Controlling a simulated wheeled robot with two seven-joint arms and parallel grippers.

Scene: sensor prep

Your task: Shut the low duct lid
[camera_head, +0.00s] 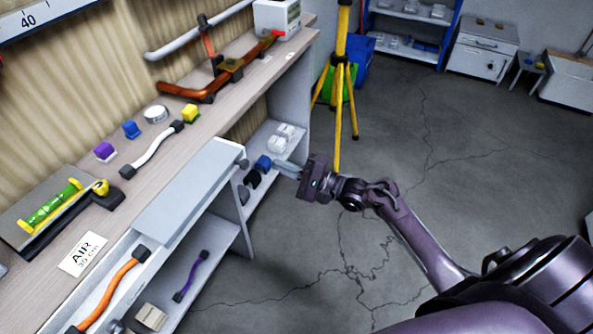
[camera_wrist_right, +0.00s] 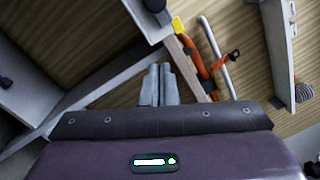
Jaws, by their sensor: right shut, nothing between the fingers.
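A long pale grey panel (camera_head: 190,188), which looks like the low duct lid, runs along the front edge of the workbench and slopes outward. A small dark knob (camera_head: 243,163) sits at its far right end. My right gripper (camera_head: 278,166) reaches in from the right, just right of that end and apart from the knob. Its fingers are together and empty, which also shows in the right wrist view (camera_wrist_right: 158,72). I cannot tell exactly which grey board in the wrist view is the lid. My left gripper is not in view.
The workbench (camera_head: 215,118) holds a white hose (camera_head: 152,150), coloured blocks, orange pipe (camera_head: 230,72) and a green level (camera_head: 55,204). A yellow tripod (camera_head: 340,75) stands behind my right gripper. The cracked floor is open.

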